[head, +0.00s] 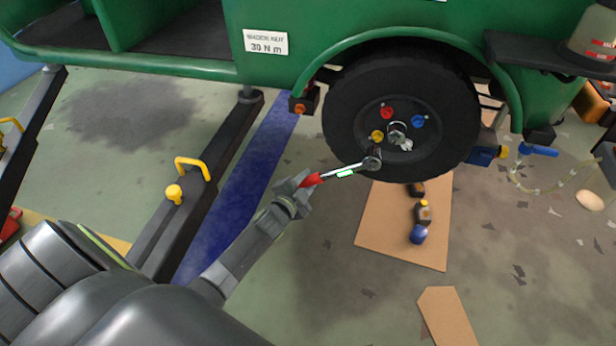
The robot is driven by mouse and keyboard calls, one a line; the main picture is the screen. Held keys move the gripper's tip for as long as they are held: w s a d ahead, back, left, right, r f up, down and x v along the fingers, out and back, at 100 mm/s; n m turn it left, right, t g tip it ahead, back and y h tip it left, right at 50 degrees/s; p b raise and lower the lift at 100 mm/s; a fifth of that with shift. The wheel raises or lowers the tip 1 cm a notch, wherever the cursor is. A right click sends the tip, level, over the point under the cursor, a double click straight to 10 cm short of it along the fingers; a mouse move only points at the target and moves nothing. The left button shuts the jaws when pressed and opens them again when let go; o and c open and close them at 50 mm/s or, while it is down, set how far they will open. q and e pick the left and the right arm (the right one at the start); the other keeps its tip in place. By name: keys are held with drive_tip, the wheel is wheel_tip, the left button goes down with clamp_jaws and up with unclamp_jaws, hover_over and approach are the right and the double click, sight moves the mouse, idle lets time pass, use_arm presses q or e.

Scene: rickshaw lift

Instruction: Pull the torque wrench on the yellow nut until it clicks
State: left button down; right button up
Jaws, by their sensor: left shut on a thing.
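The torque wrench (345,173) has a red handle, a pale green-lit display and a dark ratchet head. My left gripper (300,186) is shut on its red handle, left of and below the wheel. The wrench head (373,158) is in front of the wheel's lower left, just below the yellow nut (377,136). The yellow nut is visible on the hub; I cannot tell whether the head's socket touches it. A red nut (386,112), a blue nut (418,121) and a whitish nut (405,145) sit around the hub too. My right gripper is not in view.
The black wheel (340,100) is under the green rickshaw body (180,65), whose sign (266,42) reads 30 N m. A dark lift beam with a yellow handle (193,167) stands left. A clear hose (545,185) is at right.

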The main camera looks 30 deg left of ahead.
use_arm(q)
drive_tip(key=s, duration=0.2)
drive_tip(key=s+d, duration=0.1)
drive_tip(key=s, duration=0.1)
drive_tip(key=shift+s+d+r, duration=0.15)
drive_tip(key=shift+s+d, duration=0.05)
drive_tip(key=shift+s, duration=0.1)
idle(0.5)
